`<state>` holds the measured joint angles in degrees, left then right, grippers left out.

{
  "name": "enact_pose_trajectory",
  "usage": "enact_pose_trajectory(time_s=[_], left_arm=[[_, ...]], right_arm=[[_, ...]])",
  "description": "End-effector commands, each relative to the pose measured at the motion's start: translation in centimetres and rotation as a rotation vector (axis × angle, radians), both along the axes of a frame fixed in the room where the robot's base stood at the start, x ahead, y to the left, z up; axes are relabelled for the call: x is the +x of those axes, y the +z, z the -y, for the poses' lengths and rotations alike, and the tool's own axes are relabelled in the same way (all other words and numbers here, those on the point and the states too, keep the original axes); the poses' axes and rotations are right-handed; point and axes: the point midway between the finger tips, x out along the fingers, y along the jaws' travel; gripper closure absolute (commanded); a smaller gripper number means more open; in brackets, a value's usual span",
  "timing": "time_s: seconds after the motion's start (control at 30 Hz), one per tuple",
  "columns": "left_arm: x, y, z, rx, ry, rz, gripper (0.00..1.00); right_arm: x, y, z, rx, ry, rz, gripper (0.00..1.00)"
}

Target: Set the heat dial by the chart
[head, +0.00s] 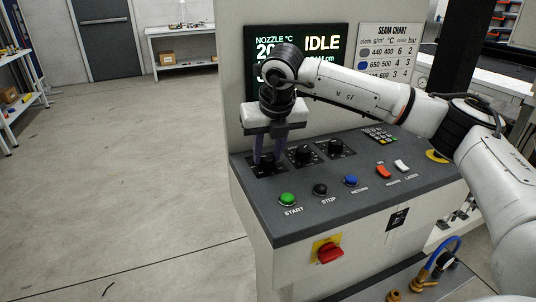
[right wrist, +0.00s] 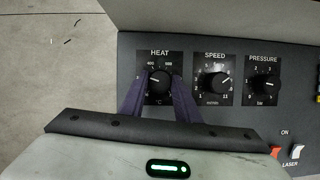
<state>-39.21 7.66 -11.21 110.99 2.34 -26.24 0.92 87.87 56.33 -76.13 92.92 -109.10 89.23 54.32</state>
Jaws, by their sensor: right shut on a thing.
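The heat dial (right wrist: 158,86) is a black knob with a white pointer mark on the panel's left, under the word HEAT. My right gripper (right wrist: 160,90) points down and is shut on the knob, one finger on each side. In the head view the gripper (head: 268,160) hides most of the dial. The seam chart (head: 388,52) is on the back panel at the right, with rows 440 400, 650 500 and a third whose numbers are partly hidden by my arm. The display (head: 322,44) reads IDLE, its other text partly covered. My left gripper is not in view.
The speed dial (right wrist: 215,84) and pressure dial (right wrist: 265,86) sit to the right of the heat dial. In front are the green start button (head: 288,199), black stop button (head: 320,189), blue button (head: 351,181) and a red switch (head: 383,171). A red rotary switch (head: 330,252) is on the front face.

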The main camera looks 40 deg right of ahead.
Motion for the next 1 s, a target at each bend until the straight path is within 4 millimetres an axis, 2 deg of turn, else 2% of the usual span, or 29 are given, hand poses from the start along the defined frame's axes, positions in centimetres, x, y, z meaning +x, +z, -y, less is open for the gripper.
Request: enact_pose_trajectory(time_s=[0.3,0.6,1.0], left_arm=[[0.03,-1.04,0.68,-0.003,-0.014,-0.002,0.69],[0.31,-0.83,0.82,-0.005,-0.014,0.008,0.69],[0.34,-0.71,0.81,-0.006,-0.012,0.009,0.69]], right_arm=[[0.16,-0.15,-0.30,0.001,-0.282,0.000,0.93],[0.28,0.01,-0.42,0.000,-0.542,0.000,0.93],[0.38,0.08,-0.38,-0.001,-0.753,0.001,0.93]])
